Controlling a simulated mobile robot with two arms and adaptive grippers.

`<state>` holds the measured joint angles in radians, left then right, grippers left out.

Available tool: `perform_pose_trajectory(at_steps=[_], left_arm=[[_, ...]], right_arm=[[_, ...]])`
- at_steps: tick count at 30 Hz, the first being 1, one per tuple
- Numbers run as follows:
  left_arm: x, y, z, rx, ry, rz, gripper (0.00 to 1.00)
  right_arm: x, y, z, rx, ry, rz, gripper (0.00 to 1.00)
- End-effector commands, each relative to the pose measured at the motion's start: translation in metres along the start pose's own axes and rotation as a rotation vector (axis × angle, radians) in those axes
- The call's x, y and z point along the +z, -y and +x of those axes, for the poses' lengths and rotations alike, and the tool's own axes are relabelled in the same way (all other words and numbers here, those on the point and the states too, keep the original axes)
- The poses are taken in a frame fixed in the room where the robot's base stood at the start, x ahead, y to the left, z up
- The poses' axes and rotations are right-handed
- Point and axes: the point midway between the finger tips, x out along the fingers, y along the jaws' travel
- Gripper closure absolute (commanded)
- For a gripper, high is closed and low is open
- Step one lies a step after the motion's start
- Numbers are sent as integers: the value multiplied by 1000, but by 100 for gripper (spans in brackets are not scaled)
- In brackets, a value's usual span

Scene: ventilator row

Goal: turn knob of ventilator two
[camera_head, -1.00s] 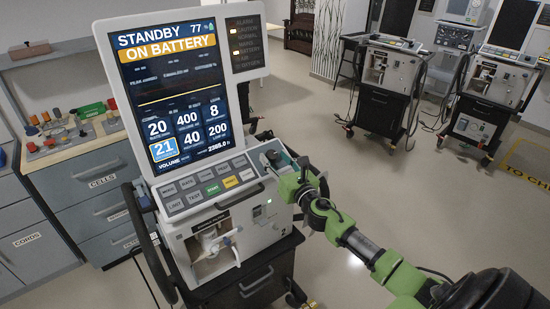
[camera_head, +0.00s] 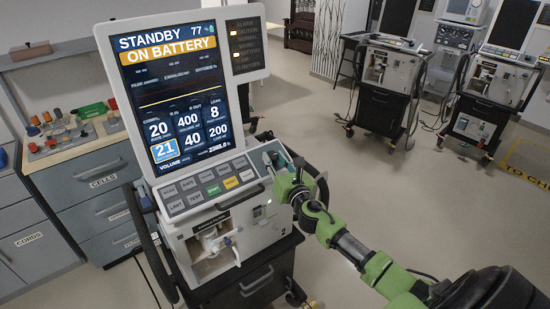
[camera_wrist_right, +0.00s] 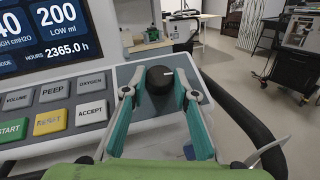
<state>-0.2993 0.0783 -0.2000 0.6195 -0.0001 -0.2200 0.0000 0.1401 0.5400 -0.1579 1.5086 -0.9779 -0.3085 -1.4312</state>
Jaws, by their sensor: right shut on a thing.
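Ventilator two (camera_head: 270,228) stands at the centre left in the head view, with a "2" low on its cart. Its screen (camera_head: 170,85) reads "STANDBY ON BATTERY", and the tile "21" is highlighted. The black round knob (camera_wrist_right: 159,81) sits at the right end of the button panel; its white mark points to the right in the wrist view. My right gripper (camera_head: 274,160) is at that end of the panel. In the wrist view its teal fingers (camera_wrist_right: 159,90) are shut on the knob, one on each side. My left gripper is not in view.
Buttons (camera_head: 215,188) lie left of the knob. A black side rail (camera_wrist_right: 248,118) curves close to the right of my gripper. Other ventilators (camera_head: 388,82) stand at the back right, and drawer cabinets (camera_head: 95,200) at the left. The floor on the right is open.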

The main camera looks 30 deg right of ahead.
Motion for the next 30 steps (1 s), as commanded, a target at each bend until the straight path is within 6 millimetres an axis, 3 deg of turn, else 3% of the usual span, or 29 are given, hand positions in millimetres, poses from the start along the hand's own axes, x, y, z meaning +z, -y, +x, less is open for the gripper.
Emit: perform_pose_trajectory(at_steps=[12,30], left_arm=[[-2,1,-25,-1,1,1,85],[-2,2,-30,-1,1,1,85]], right_arm=[[2,-8,1,-247,13,136,95],[0,-8,2,-385,22,204,95]])
